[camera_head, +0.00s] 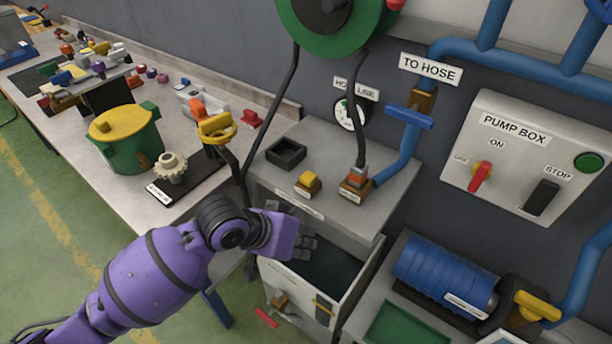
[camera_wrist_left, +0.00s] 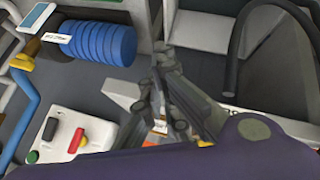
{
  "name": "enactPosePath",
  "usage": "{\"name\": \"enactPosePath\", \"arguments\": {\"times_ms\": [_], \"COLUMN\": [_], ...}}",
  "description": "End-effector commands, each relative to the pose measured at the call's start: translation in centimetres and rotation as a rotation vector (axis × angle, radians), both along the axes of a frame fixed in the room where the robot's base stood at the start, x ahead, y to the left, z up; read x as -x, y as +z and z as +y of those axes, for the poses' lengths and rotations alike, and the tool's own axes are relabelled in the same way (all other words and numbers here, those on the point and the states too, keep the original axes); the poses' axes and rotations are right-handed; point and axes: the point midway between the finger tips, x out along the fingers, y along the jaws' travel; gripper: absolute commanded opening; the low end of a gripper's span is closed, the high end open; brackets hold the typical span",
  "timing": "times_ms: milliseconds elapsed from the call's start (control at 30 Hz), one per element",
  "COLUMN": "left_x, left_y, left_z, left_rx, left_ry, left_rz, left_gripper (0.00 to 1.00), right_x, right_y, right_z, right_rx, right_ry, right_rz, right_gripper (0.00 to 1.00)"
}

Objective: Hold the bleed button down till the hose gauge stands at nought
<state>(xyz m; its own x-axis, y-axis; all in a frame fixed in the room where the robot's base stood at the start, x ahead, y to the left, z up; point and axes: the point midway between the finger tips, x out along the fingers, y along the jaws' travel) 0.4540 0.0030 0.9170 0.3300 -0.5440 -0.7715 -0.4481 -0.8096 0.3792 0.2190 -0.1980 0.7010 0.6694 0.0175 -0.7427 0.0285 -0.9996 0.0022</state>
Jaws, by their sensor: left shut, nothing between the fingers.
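The yellow button (camera_head: 308,184) sits on a small brown base on top of the grey cabinet (camera_head: 385,205). The hose gauge (camera_head: 349,114) is a small white dial on the wall behind, partly covered by a dark hose; its needle is too small to read. My left gripper (camera_head: 306,247) is shut and empty. In the head view it shows below and in front of the button, over the open drawer (camera_head: 345,292), apart from the button. Its fingers also show in the left wrist view (camera_wrist_left: 152,128). My right gripper is in neither view.
A black tray (camera_head: 286,153) and the hose's brown fitting (camera_head: 355,183) flank the button. The pump box (camera_head: 530,150) and blue pipe (camera_head: 408,150) are to the right. A green pot (camera_head: 130,150) stands on the left bench. A blue coil (camera_head: 440,270) lies at lower right.

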Motion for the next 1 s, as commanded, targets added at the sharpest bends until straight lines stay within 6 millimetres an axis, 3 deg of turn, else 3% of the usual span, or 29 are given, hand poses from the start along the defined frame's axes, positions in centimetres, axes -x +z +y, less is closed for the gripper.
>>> {"name": "enactPosePath", "arguments": {"times_ms": [33, 300, 500, 667, 1000], "left_x": [-2.4, -11.9, -16.0, -16.8, -16.9], "left_y": [1.8, 12.0, 18.0, 19.5, 19.5], "left_z": [-0.3, -0.5, 0.2, 0.5, 0.4], "left_rx": [0.003, 0.074, 0.129, 0.147, 0.148], "left_ry": [-0.007, 0.078, 0.161, 0.186, 0.185], "left_rz": [-0.013, 0.011, 0.021, 0.026, 0.025], "left_gripper": [0.00, 0.00, 0.00, 0.00, 0.00], "right_x": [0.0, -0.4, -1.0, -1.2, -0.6], "right_y": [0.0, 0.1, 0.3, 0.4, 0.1], "right_z": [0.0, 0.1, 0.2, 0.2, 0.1], "right_rx": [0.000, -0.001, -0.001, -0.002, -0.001], "right_ry": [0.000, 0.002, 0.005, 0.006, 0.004], "right_rz": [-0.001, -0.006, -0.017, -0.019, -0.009], "right_gripper": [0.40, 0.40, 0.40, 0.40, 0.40]}}
